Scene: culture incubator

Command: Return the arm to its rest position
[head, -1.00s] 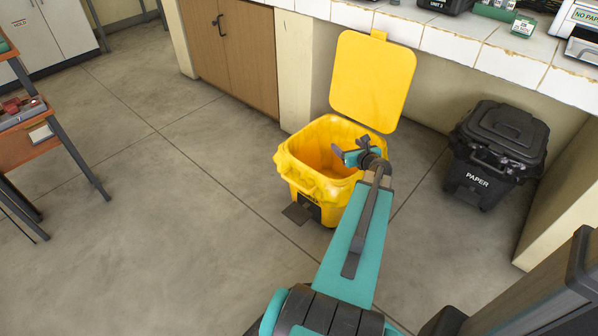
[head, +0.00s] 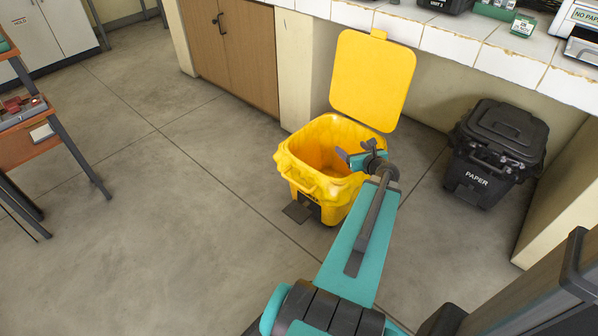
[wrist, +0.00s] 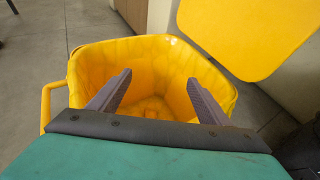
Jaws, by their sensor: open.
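My gripper (head: 356,152) is at the end of my teal arm, over the right side of the open yellow bin (head: 298,180). In the wrist view my gripper (wrist: 156,92) has its two grey fingers spread wide apart with nothing between them. The yellow bin (wrist: 88,62) lies below the fingers, and its inside looks empty where I can see it. Part of the bin is hidden behind my gripper and arm.
The bin's raised yellow lid (head: 372,80) stands just behind my gripper. A black paper bin (head: 497,150) is at right, under the tiled counter (head: 475,45). An orange-topped table (head: 25,143) is at the left edge. The floor (head: 170,220) left of the yellow bin is clear.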

